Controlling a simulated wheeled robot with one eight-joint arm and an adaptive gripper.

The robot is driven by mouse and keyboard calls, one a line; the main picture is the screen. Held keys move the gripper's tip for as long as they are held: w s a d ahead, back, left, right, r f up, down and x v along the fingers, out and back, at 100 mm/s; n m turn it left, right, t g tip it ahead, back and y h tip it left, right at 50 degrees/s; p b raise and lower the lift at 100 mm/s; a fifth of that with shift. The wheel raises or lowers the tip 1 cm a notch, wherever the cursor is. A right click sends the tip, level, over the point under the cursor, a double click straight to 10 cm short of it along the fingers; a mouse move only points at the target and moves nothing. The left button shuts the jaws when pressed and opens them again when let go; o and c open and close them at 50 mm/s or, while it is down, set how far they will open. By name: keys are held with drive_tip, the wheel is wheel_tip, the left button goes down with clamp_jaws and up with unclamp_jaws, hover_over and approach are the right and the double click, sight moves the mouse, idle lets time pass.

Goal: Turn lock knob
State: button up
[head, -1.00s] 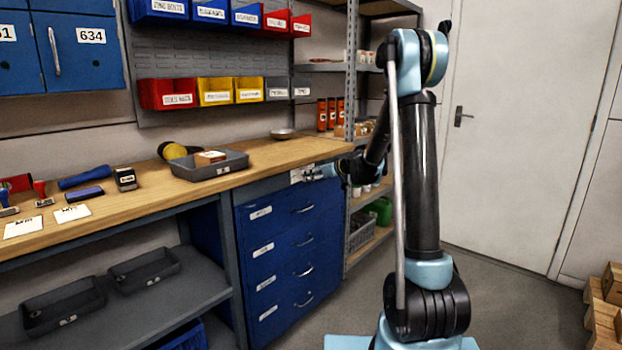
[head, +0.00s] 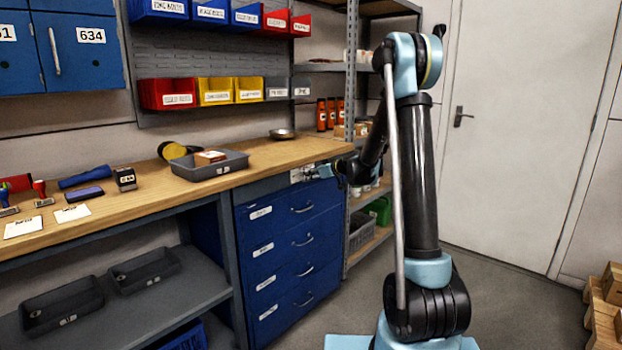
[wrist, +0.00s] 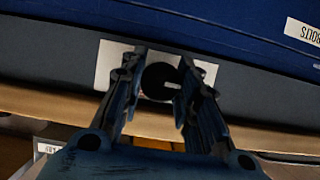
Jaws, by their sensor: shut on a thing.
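The lock knob (wrist: 160,80) is a dark round knob with a short pale mark on its face. It sits on a pale metal plate (wrist: 106,66) on the grey strip beside the blue drawer. In the wrist view my gripper (wrist: 161,68) has one finger on each side of the knob and is shut on it. In the head view my gripper (head: 326,171) is at the pale plate (head: 298,174), above the right end of the blue drawers (head: 285,230). The knob is too small to make out there.
The wooden bench top (head: 235,183) runs just above the lock. It carries a grey tray (head: 225,170) and a small metal dish (head: 282,134). A shelf rack (head: 351,80) stands close by on the right. The floor in front of the drawers is clear.

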drive_tip(key=m+g+y, duration=0.1)
drive_tip(key=m, duration=0.1)
drive_tip(key=shift+w+m+g, duration=0.1)
drive_tip(key=shift+m+g, duration=0.3)
drive_tip(key=m+g+y, duration=0.1)
drive_tip(key=m+y, duration=0.1)
drive_tip(key=m, duration=0.3)
drive_tip(key=m+y, duration=0.1)
drive_tip(key=shift+w+d+f+m+g+y, duration=0.1)
drive_tip(key=shift+m+g+y, duration=0.2)
drive_tip(key=shift+m+g, duration=0.1)
drive_tip(key=shift+f+m+y, duration=0.1)
drive_tip(key=shift+m+y, duration=0.9)
drive_tip(key=shift+m, duration=0.9)
drive_tip(key=o, duration=1.1)
drive_tip(key=shift+c, duration=0.2)
